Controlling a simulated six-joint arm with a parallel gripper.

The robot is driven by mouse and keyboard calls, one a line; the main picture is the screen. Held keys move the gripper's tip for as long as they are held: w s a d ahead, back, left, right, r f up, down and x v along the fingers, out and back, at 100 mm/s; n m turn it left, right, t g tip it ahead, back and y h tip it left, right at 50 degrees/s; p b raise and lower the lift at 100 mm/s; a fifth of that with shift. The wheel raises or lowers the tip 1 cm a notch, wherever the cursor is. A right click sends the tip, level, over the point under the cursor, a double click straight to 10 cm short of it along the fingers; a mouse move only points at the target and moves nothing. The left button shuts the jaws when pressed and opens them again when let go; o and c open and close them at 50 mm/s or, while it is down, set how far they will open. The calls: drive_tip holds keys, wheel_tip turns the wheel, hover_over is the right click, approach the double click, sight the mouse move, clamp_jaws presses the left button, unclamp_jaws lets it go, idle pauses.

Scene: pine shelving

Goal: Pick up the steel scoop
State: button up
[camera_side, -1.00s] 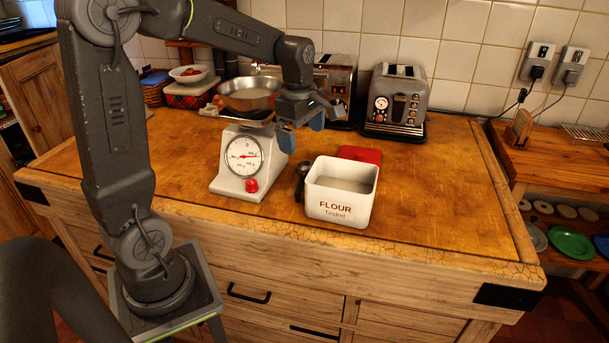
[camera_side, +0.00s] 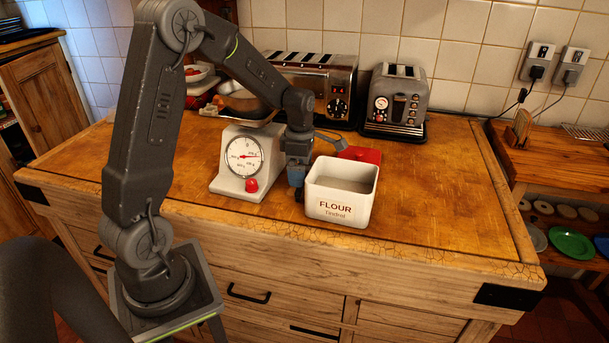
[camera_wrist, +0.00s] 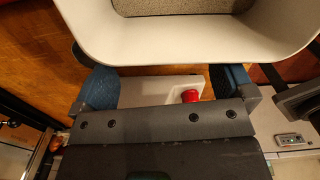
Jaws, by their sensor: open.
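I cannot make out the steel scoop clearly. A small dark piece (camera_side: 298,195) shows just under my gripper in the side view, in the gap between the scale and the flour tin, and may be part of it. My gripper (camera_side: 296,178) points down in that gap, its blue fingers low beside the tin's left wall. In the wrist view my gripper (camera_wrist: 165,86) is open, with blue fingers left and right. The scale's white base with its red knob (camera_wrist: 190,96) shows between them, and nothing is gripped.
The white flour tin (camera_side: 341,207) stands close on the right, its rim (camera_wrist: 185,52) filling the top of the wrist view. The white scale (camera_side: 240,185) is close on the left. A red lid (camera_side: 360,154) lies behind the tin. Toasters (camera_side: 396,103) stand by the wall. The worktop's right side is clear.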

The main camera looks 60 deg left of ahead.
drive_tip(key=shift+a+f, duration=0.1)
drive_tip(key=shift+f, duration=2.25)
drive_tip(key=c, duration=0.5)
